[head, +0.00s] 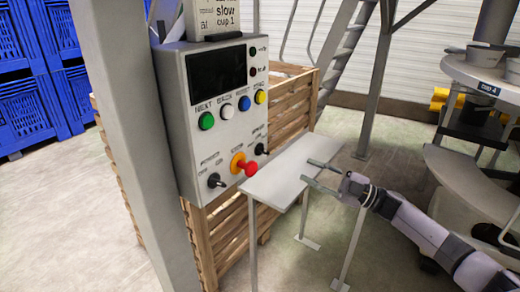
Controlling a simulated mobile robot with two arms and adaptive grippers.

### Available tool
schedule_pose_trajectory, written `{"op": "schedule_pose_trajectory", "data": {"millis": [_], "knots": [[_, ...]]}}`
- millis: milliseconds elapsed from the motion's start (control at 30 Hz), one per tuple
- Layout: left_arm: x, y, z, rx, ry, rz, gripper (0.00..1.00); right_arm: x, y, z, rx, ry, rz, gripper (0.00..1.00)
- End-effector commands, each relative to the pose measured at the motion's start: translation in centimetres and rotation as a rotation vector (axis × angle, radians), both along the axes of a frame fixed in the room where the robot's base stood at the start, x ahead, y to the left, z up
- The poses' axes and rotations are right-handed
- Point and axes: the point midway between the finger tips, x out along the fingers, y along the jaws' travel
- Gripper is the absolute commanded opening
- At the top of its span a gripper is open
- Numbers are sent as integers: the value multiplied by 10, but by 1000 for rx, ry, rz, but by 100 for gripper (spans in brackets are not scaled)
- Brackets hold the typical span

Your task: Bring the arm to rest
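My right arm comes in from the lower right. Its gripper (318,172) is open, with two dark fingers spread apart and nothing between them. It is over the right part of a narrow grey shelf table (270,182), to the right of the control panel. I cannot tell whether the fingertips touch the tabletop. The control panel (222,135) carries a dark screen (217,73), a row of coloured buttons, a red emergency knob (249,168) and black switches. My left gripper is not in view.
A grey post (125,120) stands left of the panel. A wooden crate (290,110) is behind it, and blue crates (30,85) are stacked at the far left. Stairs (338,55) rise behind. A round grey machine (470,75) stands at the right.

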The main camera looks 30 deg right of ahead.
Motion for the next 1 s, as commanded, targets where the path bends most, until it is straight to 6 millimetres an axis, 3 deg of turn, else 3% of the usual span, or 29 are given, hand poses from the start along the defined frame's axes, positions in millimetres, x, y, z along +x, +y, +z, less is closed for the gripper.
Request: {"op": "schedule_pose_trajectory", "data": {"millis": [233, 367, 533, 667, 800, 867, 1000], "knots": [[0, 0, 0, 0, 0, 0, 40, 2, -4, -10, 12, 15, -23, 29], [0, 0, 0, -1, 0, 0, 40, 8, -23, -59, 62, 96, -138, 29], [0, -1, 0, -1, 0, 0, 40, 2, -53, -179, 148, 302, -379, 29], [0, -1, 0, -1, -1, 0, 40, -22, -60, -277, 186, 483, -537, 29], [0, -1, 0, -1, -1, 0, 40, -63, -49, -376, 207, 688, -674, 29], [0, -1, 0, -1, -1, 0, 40, -85, -40, -416, 208, 778, -723, 29], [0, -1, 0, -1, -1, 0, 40, -143, -7, -500, 200, 993, -813, 29]]}}
